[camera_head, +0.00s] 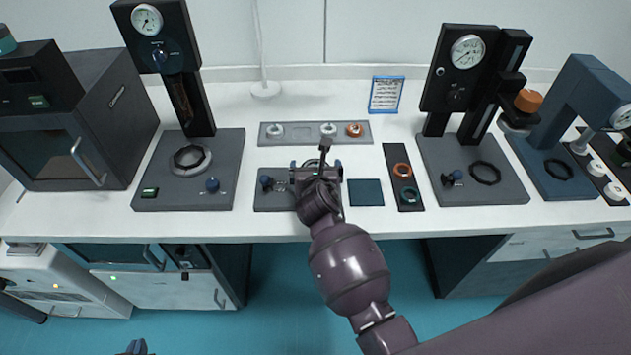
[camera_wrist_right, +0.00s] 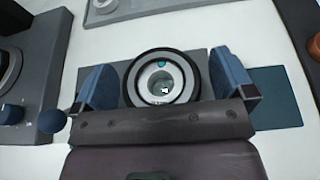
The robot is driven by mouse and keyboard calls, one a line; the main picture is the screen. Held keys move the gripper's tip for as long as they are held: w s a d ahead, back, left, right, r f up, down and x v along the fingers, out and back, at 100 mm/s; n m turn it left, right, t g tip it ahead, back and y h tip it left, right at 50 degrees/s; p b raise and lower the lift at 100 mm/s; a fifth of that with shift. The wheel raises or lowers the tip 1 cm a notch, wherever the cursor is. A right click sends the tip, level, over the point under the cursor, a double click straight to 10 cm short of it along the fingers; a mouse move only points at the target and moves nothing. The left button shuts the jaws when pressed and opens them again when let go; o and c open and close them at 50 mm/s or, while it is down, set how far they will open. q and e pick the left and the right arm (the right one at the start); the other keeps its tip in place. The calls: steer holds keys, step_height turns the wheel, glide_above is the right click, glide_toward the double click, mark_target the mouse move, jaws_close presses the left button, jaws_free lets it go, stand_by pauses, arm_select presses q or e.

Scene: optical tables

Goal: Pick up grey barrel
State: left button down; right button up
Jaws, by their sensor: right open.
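A round grey barrel (camera_wrist_right: 143,82) with a black outer ring and a pale centre stands on a small dark grey plate (camera_wrist_right: 199,58) in the right wrist view. My right gripper (camera_wrist_right: 163,75) is open around it, one blue finger on each side, with gaps between fingers and barrel. In the head view my right gripper (camera_head: 316,165) is over the small plate (camera_head: 272,203) and hides the barrel. Only a tip of my left gripper (camera_head: 137,347) shows at the bottom edge, far from the bench; its jaws cannot be made out.
Behind is a grey tray (camera_head: 300,140) with two silver rings and an orange one. To the right are a teal pad (camera_head: 366,192) and a black strip (camera_head: 393,171) with orange and green rings. Gauge presses (camera_head: 187,140) (camera_head: 470,150) stand on both sides.

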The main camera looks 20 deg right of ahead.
steer(key=c, duration=1)
steer(key=shift+o, duration=0.2)
